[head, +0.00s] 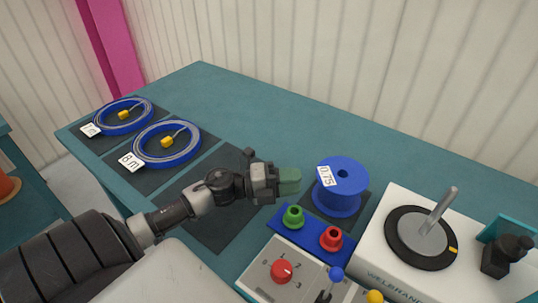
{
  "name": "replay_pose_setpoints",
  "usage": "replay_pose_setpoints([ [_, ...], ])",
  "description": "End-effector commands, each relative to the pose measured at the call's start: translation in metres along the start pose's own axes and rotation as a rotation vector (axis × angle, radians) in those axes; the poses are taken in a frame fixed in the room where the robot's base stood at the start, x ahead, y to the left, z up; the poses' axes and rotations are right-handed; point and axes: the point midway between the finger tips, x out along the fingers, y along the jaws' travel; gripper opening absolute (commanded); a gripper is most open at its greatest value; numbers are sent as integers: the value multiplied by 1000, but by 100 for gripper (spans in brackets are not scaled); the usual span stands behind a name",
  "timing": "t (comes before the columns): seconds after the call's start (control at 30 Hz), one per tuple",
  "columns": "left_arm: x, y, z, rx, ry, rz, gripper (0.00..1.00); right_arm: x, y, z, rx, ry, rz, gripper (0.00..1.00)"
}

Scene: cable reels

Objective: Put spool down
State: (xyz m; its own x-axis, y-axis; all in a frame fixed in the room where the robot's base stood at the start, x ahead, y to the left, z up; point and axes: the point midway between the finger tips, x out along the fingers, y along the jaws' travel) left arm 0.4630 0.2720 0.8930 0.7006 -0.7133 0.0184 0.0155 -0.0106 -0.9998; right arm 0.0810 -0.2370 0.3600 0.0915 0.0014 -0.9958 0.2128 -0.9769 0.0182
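The blue spool (341,199), with a white label reading 0.75, stands upright on a dark mat (365,192) right of the table's middle. My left gripper (289,181) is just left of the spool, with a small gap in the picture between its green fingertips and the spool's flange. Nothing shows held at the tips. The fingers appear close together, but from this angle I cannot tell whether they are open or shut. My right gripper is not in view.
Two blue cable coils (123,117) (167,144) lie on dark mats at the left. The teal table's back (225,95) is clear.

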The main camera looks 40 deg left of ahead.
Motion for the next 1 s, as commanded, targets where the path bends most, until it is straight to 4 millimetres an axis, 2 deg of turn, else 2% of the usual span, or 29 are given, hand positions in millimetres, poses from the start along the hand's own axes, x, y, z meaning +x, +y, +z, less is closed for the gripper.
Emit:
replay_pose_setpoints([
  [0.03, -12, 3, -1, 0, 0, 5, 33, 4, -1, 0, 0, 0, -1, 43],
  [0.2, -43, 2, -1, 1, 0, 3, 33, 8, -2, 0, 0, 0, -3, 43],
  [0.4, -65, 0, 0, 0, 1, 0, 33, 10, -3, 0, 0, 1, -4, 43],
  [1.0, -69, -1, 0, 2, 1, -1, 33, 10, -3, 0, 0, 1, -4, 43],
])
